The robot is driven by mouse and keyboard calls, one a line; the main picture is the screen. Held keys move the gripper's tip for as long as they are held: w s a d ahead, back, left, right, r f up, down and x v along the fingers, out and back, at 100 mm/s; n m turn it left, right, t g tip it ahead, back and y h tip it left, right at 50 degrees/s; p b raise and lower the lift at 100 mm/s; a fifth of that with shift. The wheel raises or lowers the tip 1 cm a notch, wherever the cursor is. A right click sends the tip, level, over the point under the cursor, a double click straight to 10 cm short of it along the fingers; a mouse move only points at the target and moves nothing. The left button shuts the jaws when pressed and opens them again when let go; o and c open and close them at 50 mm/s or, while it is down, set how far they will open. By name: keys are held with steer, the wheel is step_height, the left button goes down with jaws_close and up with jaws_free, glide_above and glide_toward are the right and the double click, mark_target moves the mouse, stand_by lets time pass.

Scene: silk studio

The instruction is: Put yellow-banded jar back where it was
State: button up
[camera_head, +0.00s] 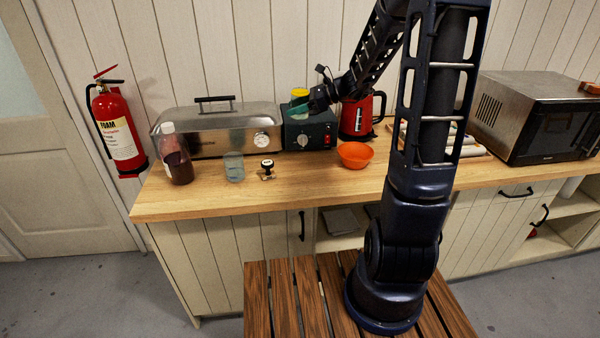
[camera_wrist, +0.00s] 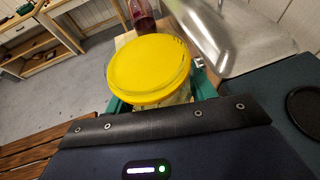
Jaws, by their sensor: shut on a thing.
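The yellow-banded jar (camera_head: 299,93) shows a bright yellow top in the head view, upright or nearly so, over or just in front of the dark teal dial unit (camera_head: 318,130). My gripper (camera_head: 297,107) is shut on it with teal fingers. In the wrist view the round yellow lid (camera_wrist: 148,68) fills the middle, between the teal fingers (camera_wrist: 160,97). The lid hides most of the jar's body. I cannot tell whether its base touches anything. The unit's dark round plate (camera_wrist: 306,106) lies to the right of the jar in the wrist view, bare where visible.
A steel steamer box (camera_head: 215,142) stands left of the unit. A red kettle (camera_head: 357,118) is right. The wooden counter's (camera_head: 290,190) front strip is clear.

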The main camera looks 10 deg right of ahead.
mark_target(297, 171)
step_height(297, 171, down, 22)
steer(key=shift+f, duration=0.1)
stand_by(1.0)
steer(key=o, duration=1.2)
steer(key=shift+f, duration=0.1)
